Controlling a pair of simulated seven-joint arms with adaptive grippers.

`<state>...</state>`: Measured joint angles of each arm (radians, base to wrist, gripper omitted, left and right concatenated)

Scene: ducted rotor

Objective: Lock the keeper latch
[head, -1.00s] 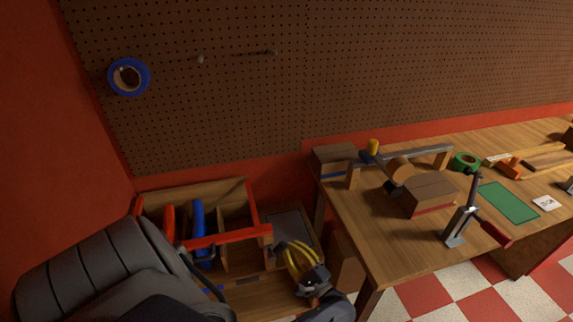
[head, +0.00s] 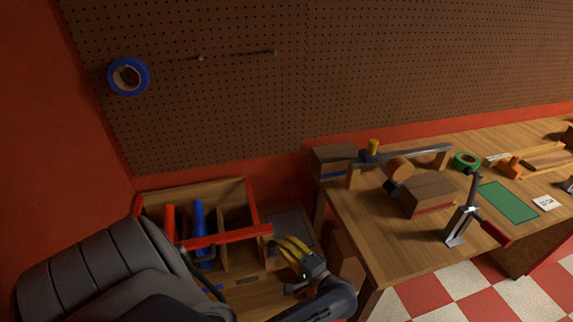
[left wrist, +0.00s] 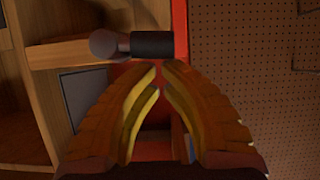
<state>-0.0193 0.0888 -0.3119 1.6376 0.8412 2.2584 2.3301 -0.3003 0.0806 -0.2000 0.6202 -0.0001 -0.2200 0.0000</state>
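My left gripper (head: 292,247) is low in the head view, beside the right end of the open wooden box's red front rail (head: 230,239). In the left wrist view its yellow-padded fingers (left wrist: 161,66) curve together, tips almost meeting, with nothing visible between them. Just beyond the tips, a grey round knob with a black cylinder (left wrist: 152,44) lies across a red strip. It may be part of the keeper latch, but I cannot tell whether it is locked. Contact with the fingertips is unclear. My right gripper is not in view.
The box holds red (head: 169,224) and blue (head: 199,221) items. The workbench (head: 375,240) at right carries a toggle clamp (head: 464,212) with a red handle, wooden blocks and green tape (head: 467,160). A pegboard (head: 220,70) with blue tape (head: 128,77) stands behind.

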